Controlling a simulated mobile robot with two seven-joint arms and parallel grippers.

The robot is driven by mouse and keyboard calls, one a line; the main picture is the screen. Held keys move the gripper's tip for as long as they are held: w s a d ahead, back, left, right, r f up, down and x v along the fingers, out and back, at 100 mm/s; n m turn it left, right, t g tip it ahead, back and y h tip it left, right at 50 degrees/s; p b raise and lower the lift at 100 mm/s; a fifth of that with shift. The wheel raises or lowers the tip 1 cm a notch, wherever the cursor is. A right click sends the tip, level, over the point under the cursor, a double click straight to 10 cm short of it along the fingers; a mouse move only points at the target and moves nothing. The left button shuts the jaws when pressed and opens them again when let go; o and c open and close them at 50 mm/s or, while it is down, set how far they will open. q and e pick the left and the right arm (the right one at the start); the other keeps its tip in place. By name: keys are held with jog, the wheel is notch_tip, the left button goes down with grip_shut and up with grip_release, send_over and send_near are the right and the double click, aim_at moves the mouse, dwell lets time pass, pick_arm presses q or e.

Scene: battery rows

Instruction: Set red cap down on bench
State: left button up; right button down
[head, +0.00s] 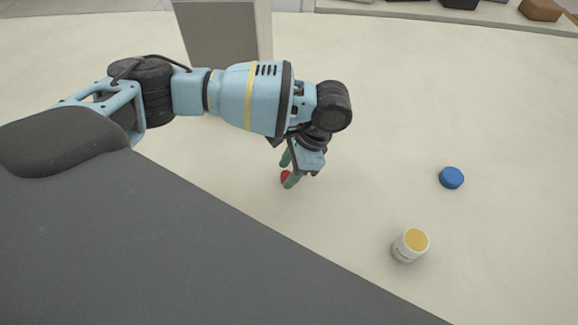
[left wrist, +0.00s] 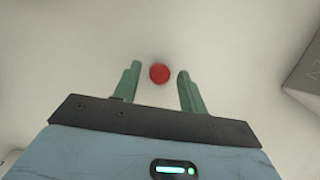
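The red cap (head: 285,177) is small and round, partly hidden by my left gripper (head: 287,171) in the head view. In the left wrist view the red cap (left wrist: 159,74) shows between the two green fingers, with a gap on each side. The left gripper is open, pointing down around the cap, not clamped on it. The pale bench (head: 390,120) lies beneath; whether the cap touches it I cannot tell for certain. My right gripper is in neither view.
A white jar with a yellow top (head: 410,245) stands to the right, nearer the front. A blue cap (head: 451,178) lies farther right. A grey block (head: 222,35) stands behind my left arm. The pale surface between them is clear.

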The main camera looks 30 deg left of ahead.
pick_arm(q)
jog(key=shift+r, duration=0.15)
jog(key=p+v, duration=0.1)
jog(key=v, duration=1.1)
jog(key=shift+s, duration=0.15)
dwell(0.3)
